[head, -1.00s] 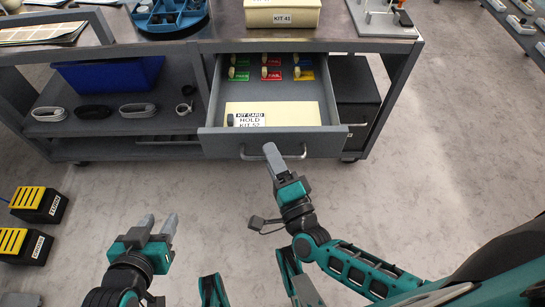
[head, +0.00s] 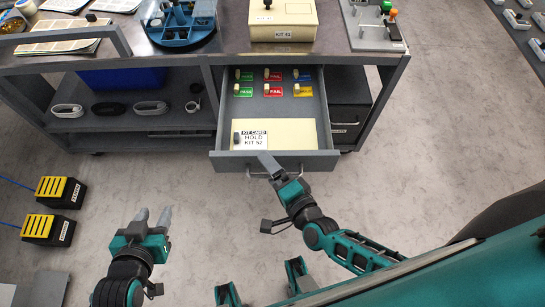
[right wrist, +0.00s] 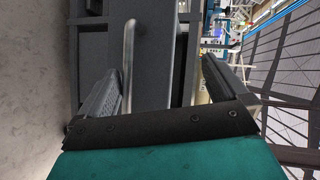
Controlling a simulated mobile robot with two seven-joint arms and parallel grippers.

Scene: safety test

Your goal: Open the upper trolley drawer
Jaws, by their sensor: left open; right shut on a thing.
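The upper trolley drawer (head: 222,145) stands well out from the trolley in the head view. Inside are a cream block with a card reading HOLD KIT 52 and several coloured tags. My right gripper (head: 267,163) is at the drawer's front, over the handle (head: 290,174), and is shut on it. The right wrist view shows the handle (right wrist: 129,60) close beside one finger; the exact contact is hard to see. My left gripper (head: 153,217) is open and empty above the floor, left of the drawer and apart from it.
The trolley top (head: 232,45) carries a blue round tray (head: 182,38), a KIT 41 box (head: 282,28) and papers. A dark cabinet (head: 346,125) is right of the drawer. Two yellow-black boxes (head: 62,192) lie on the floor at left.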

